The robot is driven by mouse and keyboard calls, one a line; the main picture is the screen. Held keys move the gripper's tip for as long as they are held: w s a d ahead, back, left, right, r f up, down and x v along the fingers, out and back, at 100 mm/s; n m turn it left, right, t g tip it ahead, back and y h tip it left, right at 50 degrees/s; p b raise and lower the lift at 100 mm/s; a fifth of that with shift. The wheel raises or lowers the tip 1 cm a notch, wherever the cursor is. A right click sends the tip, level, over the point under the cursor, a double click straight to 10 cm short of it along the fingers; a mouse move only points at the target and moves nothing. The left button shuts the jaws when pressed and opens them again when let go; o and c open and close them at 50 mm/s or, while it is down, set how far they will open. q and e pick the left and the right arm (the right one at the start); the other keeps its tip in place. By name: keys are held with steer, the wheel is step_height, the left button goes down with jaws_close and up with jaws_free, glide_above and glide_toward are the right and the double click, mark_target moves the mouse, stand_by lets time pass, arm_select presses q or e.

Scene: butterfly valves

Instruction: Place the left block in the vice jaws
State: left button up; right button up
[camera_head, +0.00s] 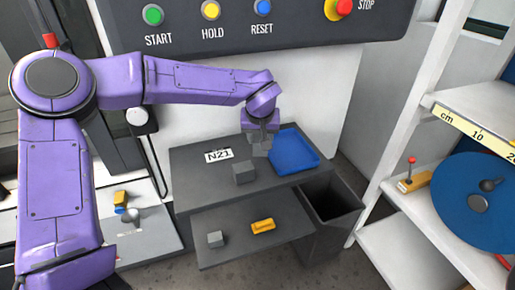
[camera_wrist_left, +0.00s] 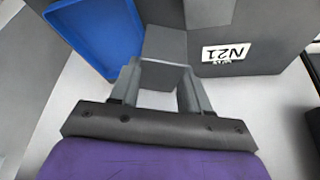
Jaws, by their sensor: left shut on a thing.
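My left gripper (camera_head: 261,135) reaches over the back of the dark upper table from the left. It is shut on a small grey block (camera_head: 261,150), partly hidden by the fingers. In the left wrist view the fingers (camera_wrist_left: 161,90) stand on either side of it. Another grey block (camera_head: 244,172) sits on the upper table, just in front of the gripper. A third grey block (camera_head: 215,240) lies on the lower shelf. My right gripper is out of view.
A blue tray (camera_head: 292,152) lies right of the gripper. The N21 label (camera_head: 218,155) is to its left. A yellow piece (camera_head: 262,226) lies on the lower shelf (camera_head: 235,253). An open dark bin (camera_head: 331,205) stands at right. The control panel (camera_head: 285,22) hangs behind.

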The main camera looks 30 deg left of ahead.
arm_select(q)
steer(key=w+f, duration=0.1)
steer(key=w+a+f, duration=0.1)
steer(key=f, duration=0.1)
steer(key=w+a+f, duration=0.1)
steer(key=shift+f, duration=0.35)
steer(key=x, duration=0.3)
steer(key=shift+s+d+f, duration=0.1)
steer(key=shift+s+f, duration=0.15)
steer(key=shift+f, duration=0.15)
steer(key=shift+s, duration=0.1)
steer(key=o, duration=1)
steer(key=shift+f, duration=0.1)
steer(key=shift+o, duration=0.3)
